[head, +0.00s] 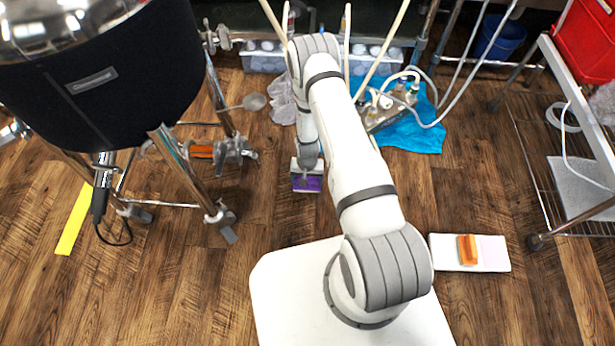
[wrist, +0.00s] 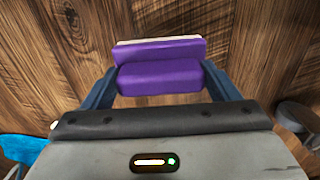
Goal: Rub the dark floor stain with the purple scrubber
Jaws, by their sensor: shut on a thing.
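The purple scrubber (head: 306,184) is between the fingers of my gripper (head: 307,170), low over the wooden floor in the head view. In the wrist view the scrubber (wrist: 160,78) sits squarely between the two dark blue fingertips of my gripper (wrist: 158,76), which are shut on its sides. A pale edge shows along its far side. I cannot tell whether its underside touches the floor. The dark floor stain cannot be told apart from the dark wood grain and knots in either view; my arm and the scrubber hide part of the floor.
A black-jacketed vessel (head: 100,75) on metal legs stands at the left. A blue cloth (head: 415,137) with fittings lies beyond my arm. A white tray (head: 495,255) with an orange block (head: 467,249) lies at the right. A wire rack (head: 535,165) stands farther right.

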